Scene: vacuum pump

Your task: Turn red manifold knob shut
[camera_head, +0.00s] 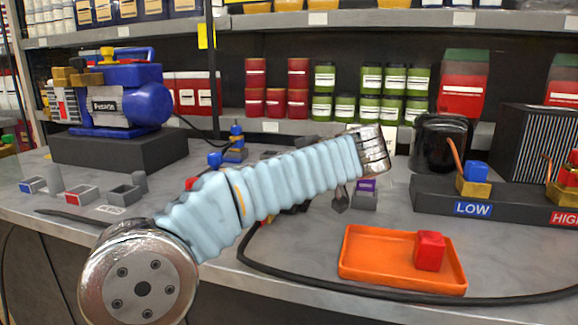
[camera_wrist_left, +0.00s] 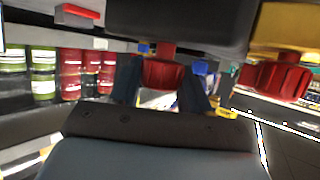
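In the left wrist view a red ribbed knob (camera_wrist_left: 165,75) sits between the two dark fingers of my left gripper (camera_wrist_left: 162,88), one finger on each side. The fingers lie very close to the knob; I cannot tell whether both touch it. A second red knob (camera_wrist_left: 275,80) is to the right, below a brass-yellow body (camera_wrist_left: 285,28). In the head view my left arm, in a pale blue sleeve, crosses the bench and covers much of the manifold area. A small red patch (camera_head: 192,183) shows at the sleeve's edge. My right gripper is not in view.
An orange tray (camera_head: 355,265) with a red block (camera_head: 430,252) is at the front right. A black hose (camera_head: 262,266) runs along the front. A dark LOW/HIGH stand (camera_head: 430,190) is at right. A blue pump (camera_head: 147,105) on a black block is at left.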

